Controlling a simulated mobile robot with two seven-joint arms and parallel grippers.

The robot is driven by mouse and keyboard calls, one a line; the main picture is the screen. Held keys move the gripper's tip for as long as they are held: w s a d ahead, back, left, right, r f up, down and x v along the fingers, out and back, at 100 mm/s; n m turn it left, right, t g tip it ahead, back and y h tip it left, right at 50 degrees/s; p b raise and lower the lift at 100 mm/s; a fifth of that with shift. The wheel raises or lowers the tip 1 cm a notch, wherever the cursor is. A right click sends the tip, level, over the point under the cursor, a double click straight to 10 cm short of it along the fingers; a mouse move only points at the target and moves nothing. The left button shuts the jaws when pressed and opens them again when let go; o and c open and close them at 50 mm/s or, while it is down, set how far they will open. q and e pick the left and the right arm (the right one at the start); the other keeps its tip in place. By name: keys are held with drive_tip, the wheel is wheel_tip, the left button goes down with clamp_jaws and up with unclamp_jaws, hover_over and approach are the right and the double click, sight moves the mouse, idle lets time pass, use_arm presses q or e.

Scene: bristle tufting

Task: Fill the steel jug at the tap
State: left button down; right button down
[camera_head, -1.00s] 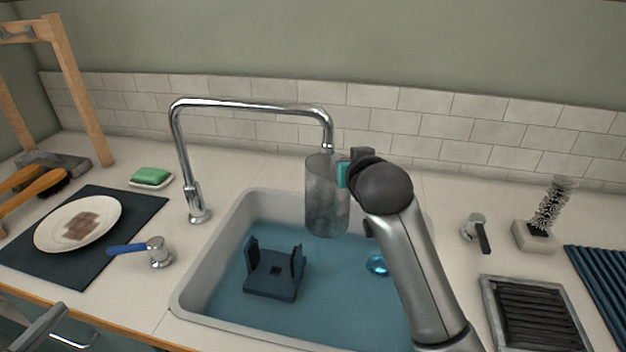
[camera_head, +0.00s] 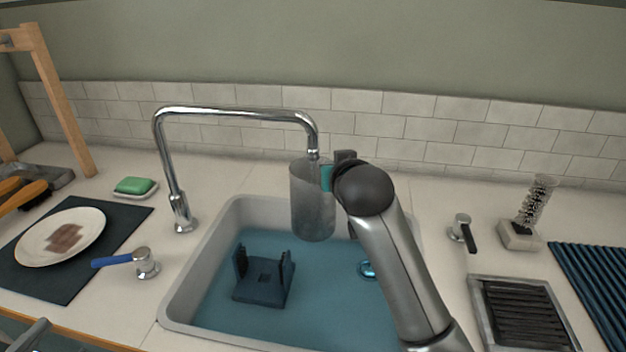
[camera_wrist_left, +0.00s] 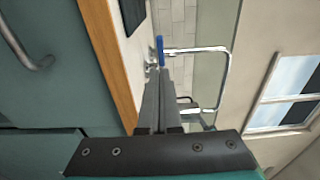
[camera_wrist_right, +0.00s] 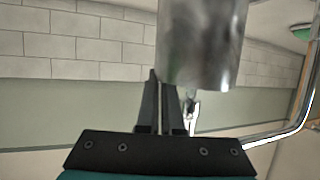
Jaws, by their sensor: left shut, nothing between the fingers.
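The steel jug (camera_head: 312,205) is upright, hanging over the sink with its rim just below the spout tip of the tap (camera_head: 240,115). I see no clear water stream, and the jug's inside is hidden. My right gripper (camera_head: 338,172) is at the jug's right side, holding it; the jug (camera_wrist_right: 203,40) fills the top of the right wrist view, beyond the fingers (camera_wrist_right: 165,85). The blue tap lever (camera_head: 115,260) is on the counter left of the sink, pointing left. My left gripper (camera_wrist_left: 160,80) is shut and empty in the left wrist view, its fingers toward the blue lever (camera_wrist_left: 159,48).
The sink (camera_head: 178,290) holds blue water and a dark bracket (camera_head: 263,292). A plate (camera_head: 88,222) on a dark mat and green soap (camera_head: 134,185) are at left. A black-handled lever (camera_head: 463,232), brush stand (camera_head: 520,235) and grate (camera_head: 515,312) are at right.

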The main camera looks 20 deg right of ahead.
sight(105, 265)
drive_tip(key=shift+s+r, duration=0.1)
drive_tip(key=s+d, duration=0.1)
drive_tip(key=s, duration=0.7)
use_arm(q)
drive_tip(key=c, duration=1.6)
unclamp_jaws()
use_arm(e)
drive_tip(key=shift+s+d, duration=0.1)
use_arm(q)
drive_tip(key=c, duration=1.4)
unclamp_jaws()
drive_tip(key=shift+w+d, duration=0.1)
drive_tip(key=o, duration=0.6)
drive_tip(key=shift+n+t+y, duration=0.5)
drive_tip(key=shift+y, duration=0.3)
drive_tip(key=w+d, duration=0.1)
drive_tip(key=d, duration=0.1)
drive_tip(key=w+d, duration=0.2)
drive_tip(key=shift+w+d, duration=0.1)
drive_tip(key=shift+w, duration=0.1)
drive_tip(key=shift+x, duration=6.05)
